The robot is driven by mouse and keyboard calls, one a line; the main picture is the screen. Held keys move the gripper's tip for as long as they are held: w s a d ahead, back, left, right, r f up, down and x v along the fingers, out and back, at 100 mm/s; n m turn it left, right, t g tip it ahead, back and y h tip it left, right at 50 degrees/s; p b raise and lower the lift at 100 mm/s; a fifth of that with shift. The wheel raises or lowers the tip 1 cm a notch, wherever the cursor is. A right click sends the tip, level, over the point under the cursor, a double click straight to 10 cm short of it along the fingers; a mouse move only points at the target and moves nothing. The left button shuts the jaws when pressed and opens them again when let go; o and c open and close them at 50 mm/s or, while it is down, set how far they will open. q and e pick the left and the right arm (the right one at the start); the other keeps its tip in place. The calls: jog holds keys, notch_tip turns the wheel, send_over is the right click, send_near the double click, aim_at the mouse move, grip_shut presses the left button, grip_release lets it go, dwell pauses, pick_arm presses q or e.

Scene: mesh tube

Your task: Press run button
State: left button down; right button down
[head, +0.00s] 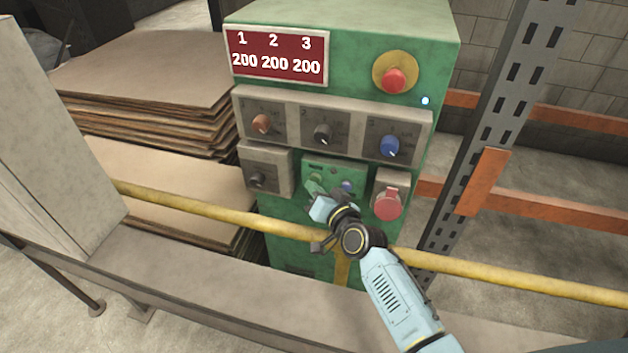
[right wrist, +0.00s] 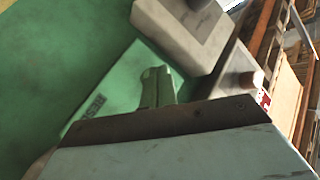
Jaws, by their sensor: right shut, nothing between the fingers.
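The green control cabinet (head: 440,65) has a small green sub-panel (head: 348,172) low on its front. A small blue button (head: 348,186) sits on that sub-panel's right side. My right gripper (head: 315,190) is shut and empty, its tips at the left part of the sub-panel. The tips hide what lies behind them, so I cannot make out the run button or tell whether they touch it. In the right wrist view, the shut greenish fingers (right wrist: 157,86) point at the green sub-panel (right wrist: 112,88), beside a dark label (right wrist: 94,106). My left gripper is out of view.
A yellow rail (head: 215,212) crosses in front of the cabinet, near my right wrist. A red knob (head: 387,204) is right of the sub-panel and a dark knob (head: 259,180) left. Stacked boards (head: 140,75) stand left; a metal rack post (head: 490,130) stands right.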

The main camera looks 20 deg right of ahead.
jog(key=shift+w, duration=0.1)
dwell(0.3)
jog(key=shift+w+d, duration=0.25)
jog(key=shift+w, duration=0.05)
jog(key=shift+s, duration=0.15)
jog(key=shift+s+a, duration=0.2)
dwell(0.4)
jog(key=s+a+p, duration=0.3)
jog(key=s, duration=0.2)
jog(key=shift+a, duration=0.2)
